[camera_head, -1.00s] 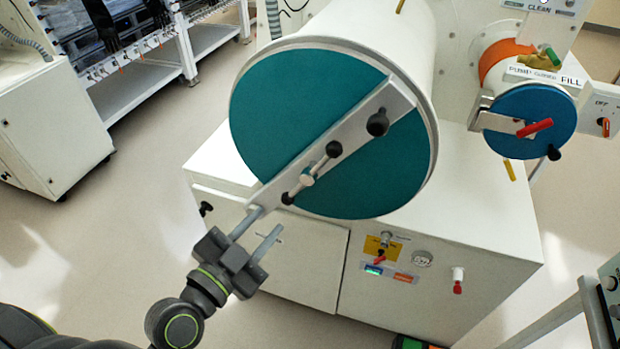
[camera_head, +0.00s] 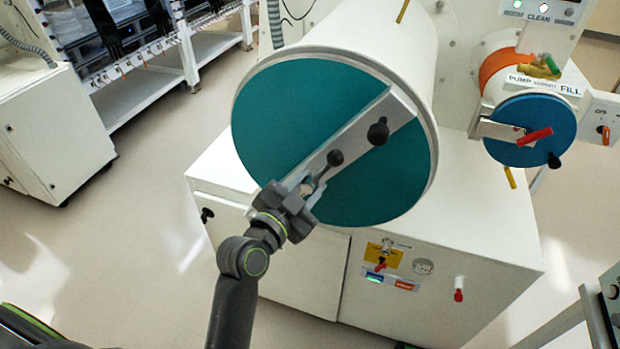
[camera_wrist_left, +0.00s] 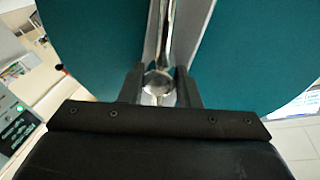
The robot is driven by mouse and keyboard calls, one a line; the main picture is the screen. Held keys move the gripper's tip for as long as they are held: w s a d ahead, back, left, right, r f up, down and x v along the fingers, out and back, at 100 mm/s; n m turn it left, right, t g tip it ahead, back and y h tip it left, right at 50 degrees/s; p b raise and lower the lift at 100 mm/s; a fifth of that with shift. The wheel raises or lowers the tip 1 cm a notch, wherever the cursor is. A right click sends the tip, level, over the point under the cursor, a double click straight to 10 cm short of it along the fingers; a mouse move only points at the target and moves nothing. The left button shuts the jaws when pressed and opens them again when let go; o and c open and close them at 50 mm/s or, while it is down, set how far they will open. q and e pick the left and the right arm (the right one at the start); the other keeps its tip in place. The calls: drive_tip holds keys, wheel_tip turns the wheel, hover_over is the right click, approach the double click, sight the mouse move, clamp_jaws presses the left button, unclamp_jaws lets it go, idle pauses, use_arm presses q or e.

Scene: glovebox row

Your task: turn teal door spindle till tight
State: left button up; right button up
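The large round teal door (camera_head: 290,120) closes the end of a white cylinder, with a grey metal bar (camera_head: 357,135) slanting across it. The spindle handle (camera_head: 323,171) sits on this bar; its upper black knob (camera_head: 335,157) shows, and its lower end is hidden by my gripper. My left gripper (camera_head: 307,187) is at the spindle hub. In the left wrist view, the silver hub (camera_wrist_left: 158,83) lies between the two fingers (camera_wrist_left: 160,86), with a narrow gap that suggests they are open around it. My right gripper is not in view.
A black knob (camera_head: 378,131) sits at the bar's upper part. A smaller blue door (camera_head: 532,130) with a red handle is at the right. The white cabinet (camera_head: 470,215) below has a small control panel (camera_head: 392,279). Open floor lies to the left.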

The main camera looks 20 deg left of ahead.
use_arm(q)
drive_tip(key=shift+w+d, duration=0.1)
drive_tip(key=shift+w, duration=0.2)
drive_tip(key=shift+c, duration=0.3)
clamp_jaws()
drive_tip(key=shift+w, duration=0.1)
